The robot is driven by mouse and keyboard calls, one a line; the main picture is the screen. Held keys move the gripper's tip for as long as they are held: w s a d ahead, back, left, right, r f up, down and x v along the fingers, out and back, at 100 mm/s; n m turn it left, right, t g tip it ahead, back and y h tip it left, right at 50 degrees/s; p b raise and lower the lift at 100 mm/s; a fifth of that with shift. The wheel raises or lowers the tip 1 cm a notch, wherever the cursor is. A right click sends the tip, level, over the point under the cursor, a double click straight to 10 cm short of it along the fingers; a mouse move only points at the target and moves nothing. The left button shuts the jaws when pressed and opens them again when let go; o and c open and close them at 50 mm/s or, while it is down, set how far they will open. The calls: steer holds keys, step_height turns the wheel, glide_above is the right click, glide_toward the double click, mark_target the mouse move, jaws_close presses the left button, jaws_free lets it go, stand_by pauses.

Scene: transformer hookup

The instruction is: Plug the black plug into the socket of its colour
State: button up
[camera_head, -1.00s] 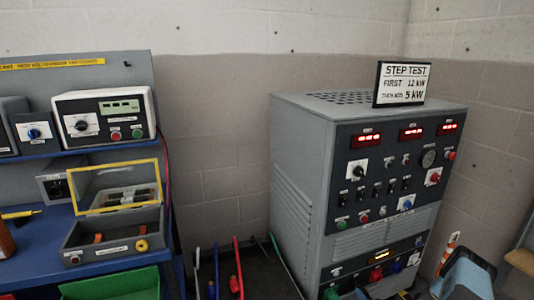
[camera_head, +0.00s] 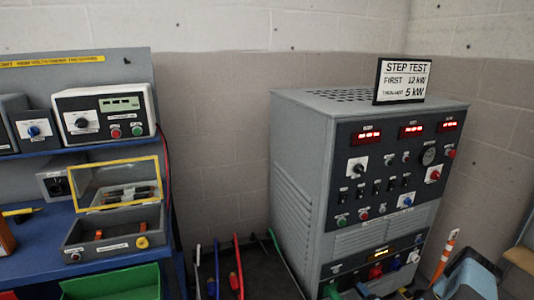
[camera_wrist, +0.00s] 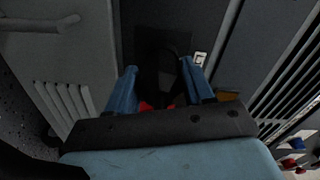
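In the wrist view my gripper (camera_wrist: 160,82) has its two blue fingers apart, with a dark shape (camera_wrist: 165,75) between them. It may be the black plug, but it is too dark to tell whether the fingers touch it. In the head view the blue end of my arm (camera_head: 468,280) is at the lower right, in front of the grey cabinet's (camera_head: 298,180) lower right corner. The cabinet's lowest panel carries coloured connectors, including green (camera_head: 331,291), red (camera_head: 376,273) and blue (camera_head: 397,265). I cannot make out a black socket there.
Several coloured leads (camera_head: 237,265) stand on the dark floor left of the cabinet. A blue bench (camera_head: 40,240) with instruments, an open yellow-framed box (camera_head: 117,185) and a green bin (camera_head: 110,284) is at the left. An orange-and-white post (camera_head: 446,252) is near my arm. A "STEP TEST" sign (camera_head: 402,81) tops the cabinet.

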steer(key=o, duration=0.4)
steer(key=shift+w+a+r, duration=0.2)
steer(key=shift+w+r, duration=0.15)
steer(key=shift+w, duration=0.2)
steer(key=shift+s, duration=0.1)
steer(key=shift+f+v, duration=0.1)
steer(key=shift+v, duration=1.25)
steer(key=shift+f+v, duration=0.15)
steer(key=shift+v, duration=1.2)
steer(key=shift+s, duration=0.15)
steer(key=v, duration=1.3)
steer(key=shift+s+d, duration=0.1)
steer(key=shift+s, duration=0.15)
